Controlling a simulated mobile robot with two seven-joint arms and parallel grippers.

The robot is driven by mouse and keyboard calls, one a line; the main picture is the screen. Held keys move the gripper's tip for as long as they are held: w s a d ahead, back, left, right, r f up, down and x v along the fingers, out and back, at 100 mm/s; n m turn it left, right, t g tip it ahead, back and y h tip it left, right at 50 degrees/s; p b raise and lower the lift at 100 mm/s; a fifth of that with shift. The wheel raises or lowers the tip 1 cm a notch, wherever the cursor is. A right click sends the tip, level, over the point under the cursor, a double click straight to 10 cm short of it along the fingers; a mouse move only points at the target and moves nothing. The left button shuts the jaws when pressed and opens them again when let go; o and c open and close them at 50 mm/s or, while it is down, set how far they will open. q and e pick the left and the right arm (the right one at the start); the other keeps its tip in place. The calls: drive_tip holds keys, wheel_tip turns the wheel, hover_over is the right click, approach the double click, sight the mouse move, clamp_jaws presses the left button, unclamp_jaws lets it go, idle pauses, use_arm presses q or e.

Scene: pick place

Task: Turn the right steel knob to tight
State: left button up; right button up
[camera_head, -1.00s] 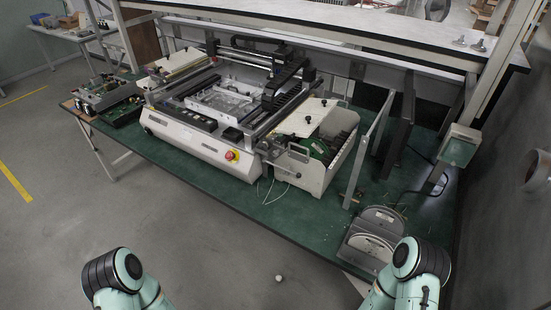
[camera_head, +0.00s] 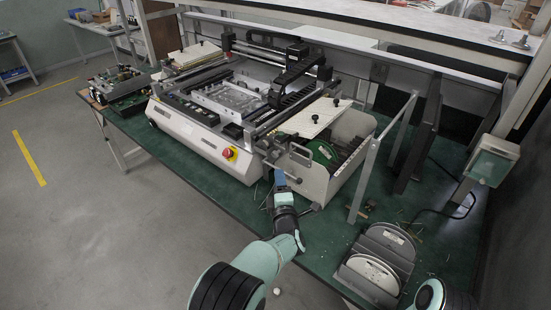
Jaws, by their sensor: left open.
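The white machine (camera_head: 205,140) stands on the green table, with a white feeder unit (camera_head: 316,184) at its right side. A pale plate (camera_head: 314,118) on top of the machine's right side carries small dark knobs. I cannot make out clearly which part is the right steel knob. Two small metallic pieces (camera_head: 499,36) (camera_head: 521,43) stand on the shelf at the upper right. My left gripper (camera_head: 280,174) is open and empty, pointing away from me, in front of the feeder's left side. I cannot tell whether it touches anything. My right arm shows at the lower right, its gripper out of view.
A red emergency button (camera_head: 229,153) sits on the machine's front. Grey reels in a holder (camera_head: 378,262) stand on the table at the right. A metal frame post (camera_head: 372,170) and the shelf (camera_head: 400,30) rise behind. Loose wires hang near my left gripper.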

sight(275, 156)
use_arm(q)
drive_tip(key=w+p, duration=0.1)
drive_tip(key=w, duration=0.2)
drive_tip(key=w+a+p, duration=0.1)
drive_tip(key=w, duration=0.3)
drive_tip(key=w+p, duration=0.2)
drive_tip(key=w, duration=0.1)
drive_tip(key=shift+w+a+r, duration=0.1)
drive_tip(key=shift+w+a, duration=0.1)
drive_tip(key=shift+a, duration=0.15)
drive_tip(key=shift+w+f+p, duration=0.2)
drive_tip(key=shift+w+p, duration=0.1)
drive_tip(key=shift+w, duration=0.3)
use_arm(e)
wheel_tip(275, 156, up, 6)
drive_tip(key=w, duration=0.2)
drive_tip(key=shift+w+f, duration=0.2)
drive_tip(key=shift+w, duration=0.1)
